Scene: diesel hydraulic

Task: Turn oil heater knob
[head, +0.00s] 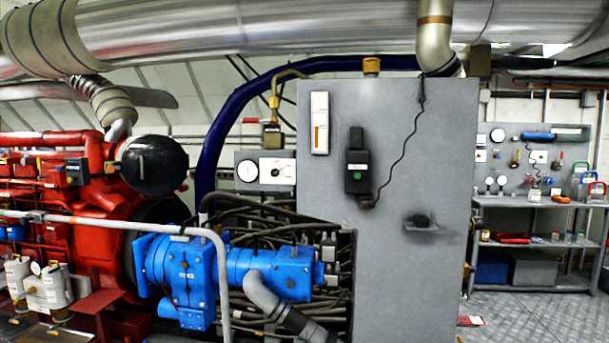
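A grey cabinet (390,130) stands in the middle of the head view. To its left, a small light panel carries a white round dial (248,171) and a white plate with a small dark knob (284,171). A black handle or knob (421,221) sits in a recess on the cabinet's front. I cannot read any label, so I cannot tell which one is the oil heater knob. The knobs' exact settings are too small to tell. Neither of my grippers shows in the head view.
A black box (357,171) with a hanging cable is on the cabinet. Blue pump housings (185,270), a grey railing (110,222) and a red engine (100,190) are at left. Shelves (540,240) stand at right, with free patterned floor (550,315) in front.

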